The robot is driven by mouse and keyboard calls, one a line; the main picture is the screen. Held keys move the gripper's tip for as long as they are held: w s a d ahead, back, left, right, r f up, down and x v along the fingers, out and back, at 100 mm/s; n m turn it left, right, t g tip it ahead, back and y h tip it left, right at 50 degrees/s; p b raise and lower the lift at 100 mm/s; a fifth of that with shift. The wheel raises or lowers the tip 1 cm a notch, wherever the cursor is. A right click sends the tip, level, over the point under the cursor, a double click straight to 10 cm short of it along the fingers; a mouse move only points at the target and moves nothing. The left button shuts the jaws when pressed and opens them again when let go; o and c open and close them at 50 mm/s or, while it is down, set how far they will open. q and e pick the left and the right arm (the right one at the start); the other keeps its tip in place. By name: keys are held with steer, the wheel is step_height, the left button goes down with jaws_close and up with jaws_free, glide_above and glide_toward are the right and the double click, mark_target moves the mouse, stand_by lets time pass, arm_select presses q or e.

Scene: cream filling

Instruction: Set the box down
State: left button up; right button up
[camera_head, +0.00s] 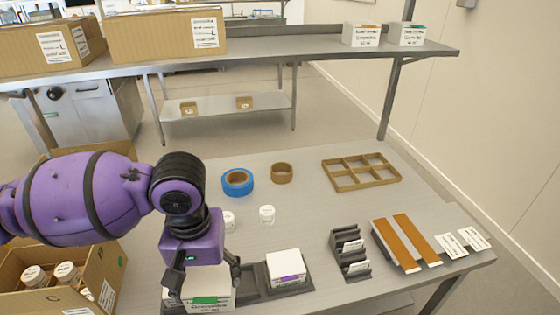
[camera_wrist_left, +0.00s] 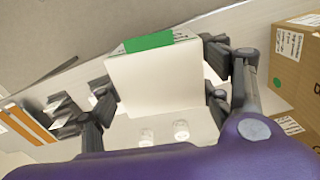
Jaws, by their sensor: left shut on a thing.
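My left gripper (camera_head: 203,275) points down at the front of the table and is shut on a white box with a green label (camera_head: 208,301). In the left wrist view the box (camera_wrist_left: 155,80) sits between the fingers of the gripper (camera_wrist_left: 157,88). A dark tray (camera_head: 253,286) lies just right of the gripper, and a white box with a purple label (camera_head: 285,264) stands in its right part. The held box hides the left part of the tray. I cannot tell whether the box touches the tray. My right gripper is not in view.
A cardboard box with jars (camera_head: 103,272) stands left of the gripper. Behind it are small white jars (camera_head: 267,214), blue tape (camera_head: 238,182) and brown tape (camera_head: 282,173). A dark rack (camera_head: 349,256) and brown strips (camera_head: 417,240) lie right. The table's middle is free.

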arm_select(q)
steer(key=shift+m, duration=0.6)
steer(key=w+r, duration=0.2)
steer(key=r, duration=0.1)
steer(key=shift+w+a+r, duration=0.1)
steer(key=shift+w+a, duration=0.05)
steer(key=shift+a, duration=0.25)
steer(key=shift+w+a+r+p, duration=0.1)
steer(key=shift+w+r+p, duration=0.1)
steer(key=shift+r+p, duration=0.1)
steer(key=shift+f, duration=0.1)
